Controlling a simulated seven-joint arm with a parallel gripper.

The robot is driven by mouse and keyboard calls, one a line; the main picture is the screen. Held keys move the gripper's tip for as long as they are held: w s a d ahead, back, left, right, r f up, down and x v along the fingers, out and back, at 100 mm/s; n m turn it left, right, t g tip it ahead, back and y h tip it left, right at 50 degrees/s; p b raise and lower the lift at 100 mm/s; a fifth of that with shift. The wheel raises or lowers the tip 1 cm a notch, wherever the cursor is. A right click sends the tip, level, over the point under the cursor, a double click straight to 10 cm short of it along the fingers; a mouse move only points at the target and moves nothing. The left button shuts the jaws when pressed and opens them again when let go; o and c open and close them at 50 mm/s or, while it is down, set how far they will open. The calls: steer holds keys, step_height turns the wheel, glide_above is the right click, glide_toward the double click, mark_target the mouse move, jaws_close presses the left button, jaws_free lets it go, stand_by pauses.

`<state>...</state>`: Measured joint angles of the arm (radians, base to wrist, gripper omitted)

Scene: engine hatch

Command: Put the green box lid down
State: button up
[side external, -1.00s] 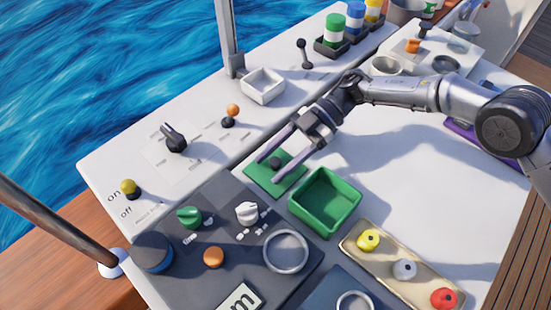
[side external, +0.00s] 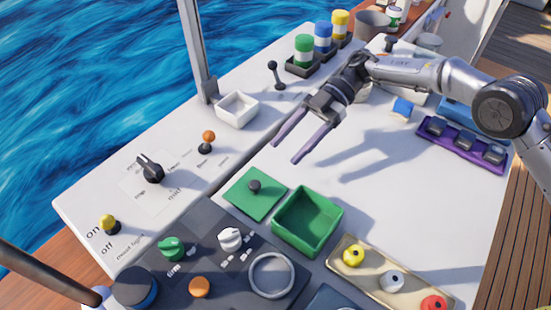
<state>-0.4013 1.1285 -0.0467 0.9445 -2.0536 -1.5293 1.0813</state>
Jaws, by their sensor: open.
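The green box lid (side external: 262,203), a flat square plate with a dark round knob (side external: 255,186), lies flat on the white work surface. It is just left of the open green box (side external: 307,222), which looks empty. My gripper (side external: 285,152) is open, with its two long purple-grey fingers apart and nothing between them. It is raised above and behind the lid and clear of the knob.
A dark control panel (side external: 205,235) with knobs and a ring lies in front of the lid. A tan tray (side external: 372,288) with yellow, grey and red knobs lies right of the box. A white square bin (side external: 237,109) stands behind. The white surface (side external: 395,190) right of the box is mostly bare.

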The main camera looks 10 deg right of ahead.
steer(key=shift+w+d+r, duration=0.25)
steer(key=shift+d, duration=0.2)
steer(key=shift+r, duration=0.1)
